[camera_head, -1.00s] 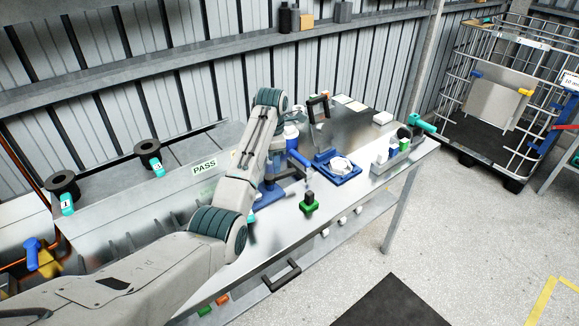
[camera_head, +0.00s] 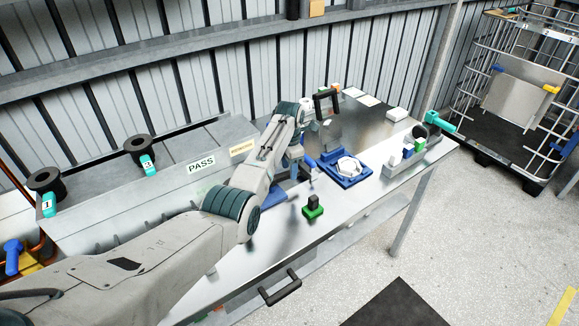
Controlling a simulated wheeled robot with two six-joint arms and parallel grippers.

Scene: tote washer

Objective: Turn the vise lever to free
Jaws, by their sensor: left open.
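The blue vise (camera_head: 272,198) stands on the steel bench (camera_head: 262,233), left of the middle of the head view. My left forearm and wrist cover much of it. A blue bar (camera_head: 311,162), perhaps its lever, shows just right of my wrist; its setting cannot be read. My left gripper (camera_head: 300,174) points down at the vise, close to this bar. It is open, but its fingertips are small and partly hidden, so I cannot tell whether they touch the bar. My right gripper is out of view.
A green block with a black top (camera_head: 313,207) stands on the bench in front of the vise. A blue fixture (camera_head: 345,181) holding a white part lies to the right, beside a grey bin (camera_head: 409,163) of small items. A PASS sign (camera_head: 201,163) is on the left housing.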

